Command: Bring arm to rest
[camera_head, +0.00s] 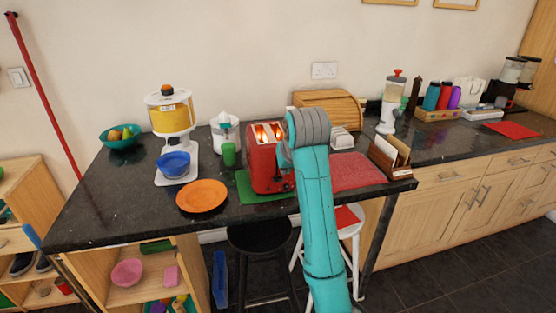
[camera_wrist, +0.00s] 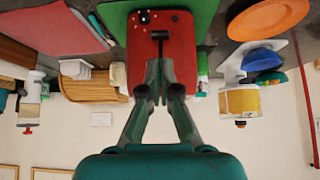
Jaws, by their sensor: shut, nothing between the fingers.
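My arm is teal and reaches up from the front of the dark counter in the head view, bent at a grey joint, beside the red toaster (camera_head: 266,165). The toaster stands on a green mat (camera_head: 243,189), and its slots glow orange. In the wrist view, which is upside down, my gripper (camera_wrist: 160,64) is shut and empty, its fingertips pointing at the toaster's front (camera_wrist: 178,32) and its dark lever. I cannot tell whether the fingertips touch it. In the head view my gripper is mostly hidden by the arm.
An orange plate (camera_head: 202,196), a green cup (camera_head: 229,154) and a juicer (camera_head: 224,130) stand left of the toaster. A red mat (camera_head: 352,172) and a letter holder (camera_head: 384,160) are to the right. A wooden bread box (camera_head: 335,109) is behind. Two stools stand below the counter.

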